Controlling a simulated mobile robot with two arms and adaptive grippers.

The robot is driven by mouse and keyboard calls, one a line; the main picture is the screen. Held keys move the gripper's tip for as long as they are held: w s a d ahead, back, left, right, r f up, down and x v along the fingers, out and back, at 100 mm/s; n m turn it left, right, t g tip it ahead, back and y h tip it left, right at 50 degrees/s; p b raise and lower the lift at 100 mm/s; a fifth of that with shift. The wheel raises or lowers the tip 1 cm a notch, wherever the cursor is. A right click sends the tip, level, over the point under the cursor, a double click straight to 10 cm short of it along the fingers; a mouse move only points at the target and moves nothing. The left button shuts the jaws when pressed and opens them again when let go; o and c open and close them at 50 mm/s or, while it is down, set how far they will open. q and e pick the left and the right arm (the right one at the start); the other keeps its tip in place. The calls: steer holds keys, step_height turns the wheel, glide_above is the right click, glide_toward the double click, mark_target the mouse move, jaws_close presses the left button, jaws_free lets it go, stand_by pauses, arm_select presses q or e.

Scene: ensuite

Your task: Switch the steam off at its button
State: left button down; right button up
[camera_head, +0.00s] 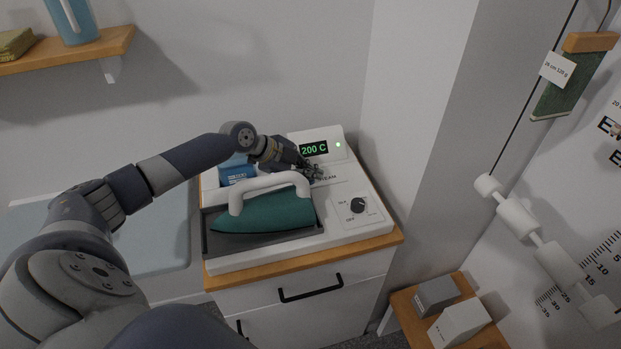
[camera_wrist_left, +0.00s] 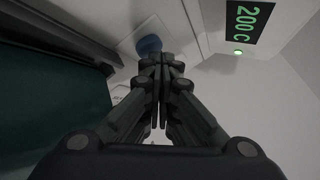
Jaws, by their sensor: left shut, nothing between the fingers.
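The steam station (camera_head: 290,258) is a white unit with a teal iron (camera_head: 265,213) resting in its dark cradle. Its display (camera_head: 314,149) reads 200 C, and a green lamp (camera_head: 338,144) is lit beside it. My left gripper (camera_head: 316,176) is shut and empty, low over the panel by the STEAM label (camera_head: 328,178). In the left wrist view a round blue button (camera_wrist_left: 149,45) shows just beyond the shut fingertips (camera_wrist_left: 161,62). I cannot tell whether they touch it. In the head view the gripper hides the button. My right gripper is not in view.
A blue container (camera_head: 237,170) stands behind the iron, next to my left arm. The station stands on a wood-topped drawer cabinet (camera_head: 310,290). A wall corner rises close on the right.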

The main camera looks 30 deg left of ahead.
mark_target(310, 182)
arm_select(q)
steer(key=shift+r, duration=0.7)
steer(key=shift+r+p, duration=0.15)
steer(key=shift+p, duration=0.2)
step_height(310, 182, up, 6)
steer(key=p, duration=0.3)
